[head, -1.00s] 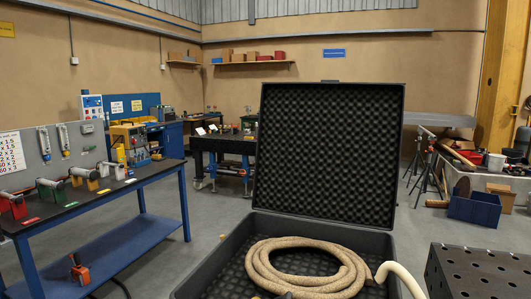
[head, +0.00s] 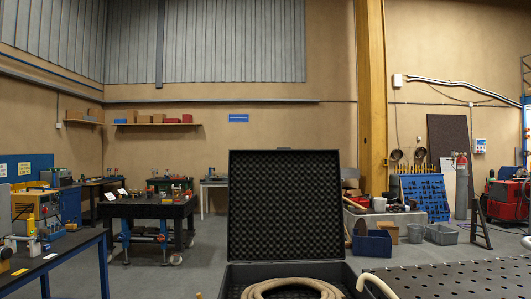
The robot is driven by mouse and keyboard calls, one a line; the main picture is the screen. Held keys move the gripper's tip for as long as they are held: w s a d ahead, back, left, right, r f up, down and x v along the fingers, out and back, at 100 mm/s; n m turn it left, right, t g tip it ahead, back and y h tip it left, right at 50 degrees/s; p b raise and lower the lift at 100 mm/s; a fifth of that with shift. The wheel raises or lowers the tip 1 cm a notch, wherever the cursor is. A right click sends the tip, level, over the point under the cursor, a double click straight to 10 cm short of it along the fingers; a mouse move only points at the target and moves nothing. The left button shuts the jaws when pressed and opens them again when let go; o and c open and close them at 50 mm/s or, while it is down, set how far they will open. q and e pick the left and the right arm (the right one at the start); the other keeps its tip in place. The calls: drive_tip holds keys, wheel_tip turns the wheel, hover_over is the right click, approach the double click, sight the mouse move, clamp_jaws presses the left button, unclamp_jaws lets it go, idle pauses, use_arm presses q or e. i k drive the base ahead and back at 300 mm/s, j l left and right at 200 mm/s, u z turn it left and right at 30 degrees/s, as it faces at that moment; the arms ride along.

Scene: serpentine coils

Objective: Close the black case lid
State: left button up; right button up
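The black case stands in the lower middle of the head view, its lid (head: 285,207) raised upright, with the foam-lined inner face toward me. The case base (head: 335,269) shows only its back part; its front is below the picture. A beige coiled hose (head: 292,285) lies inside the base. Neither of my grippers shows in this view.
A dark perforated table top (head: 455,279) lies to the right of the case, with a cream curved tube (head: 378,284) between them. A blue-framed bench (head: 60,262) stands at the left. A dark wheeled table (head: 150,212) stands behind, left of the lid. Open floor lies between.

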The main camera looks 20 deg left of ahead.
sight(285, 204)
drive_tip(key=j+z, duration=0.1)
drive_tip(key=j, duration=0.3)
drive_tip(key=k+j+z, duration=0.1)
drive_tip(key=j, duration=0.3)
drive_tip(key=k+j+z, duration=0.1)
drive_tip(key=j, duration=0.3)
drive_tip(key=j+z, duration=0.1)
drive_tip(key=j, duration=0.3)
drive_tip(key=k+j+z, duration=0.1)
drive_tip(key=j, duration=0.3)
drive_tip(key=k+j+z, duration=0.1)
drive_tip(key=j, duration=0.25)
drive_tip(key=i+j+z, duration=0.15)
drive_tip(key=j+z, duration=0.2)
drive_tip(key=j, duration=1.2)
drive_tip(key=j+z, duration=0.4)
drive_tip(key=j, duration=1.15)
